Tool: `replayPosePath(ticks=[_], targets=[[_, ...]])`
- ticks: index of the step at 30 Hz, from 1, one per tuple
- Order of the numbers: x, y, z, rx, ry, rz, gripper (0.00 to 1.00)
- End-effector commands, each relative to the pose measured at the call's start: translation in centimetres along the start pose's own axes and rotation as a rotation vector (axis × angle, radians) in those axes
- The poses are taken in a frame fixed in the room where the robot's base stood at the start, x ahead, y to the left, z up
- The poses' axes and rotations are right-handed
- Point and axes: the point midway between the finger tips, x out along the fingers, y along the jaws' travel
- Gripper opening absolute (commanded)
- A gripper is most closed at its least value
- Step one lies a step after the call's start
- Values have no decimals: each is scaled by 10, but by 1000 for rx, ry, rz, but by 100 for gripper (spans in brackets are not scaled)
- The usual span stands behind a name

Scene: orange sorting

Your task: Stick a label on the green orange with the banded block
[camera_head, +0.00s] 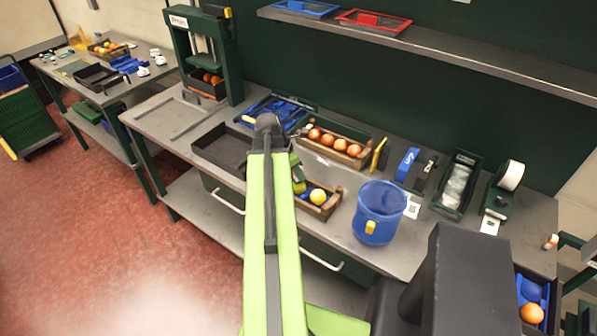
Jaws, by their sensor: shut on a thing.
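My green arm reaches from the bottom centre over the bench. My gripper (296,168) is just right of the arm's far end, partly hidden by the arm, above the left part of a small wooden crate (327,212). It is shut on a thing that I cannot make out. A green fruit (299,187), apparently the green orange, shows in the crate beside the arm, close below the gripper. A yellow fruit (317,196) lies to its right. Whether the gripper touches the green fruit is unclear. I cannot pick out the banded block for certain.
A blue bucket (379,212) stands right of the crate. Behind is a wooden crate of oranges (357,162); left is a black tray (219,150). A blue block (407,164), a dark-green bin (457,185) and a label roll dispenser (502,200) stand to the right.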

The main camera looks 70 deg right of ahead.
Motion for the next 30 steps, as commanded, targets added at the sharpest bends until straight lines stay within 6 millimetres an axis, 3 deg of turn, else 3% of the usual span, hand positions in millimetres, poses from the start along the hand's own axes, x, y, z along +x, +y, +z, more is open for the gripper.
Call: replayPosePath(ticks=[30], targets=[[9, 0, -3, 1, 0, -1, 0]])
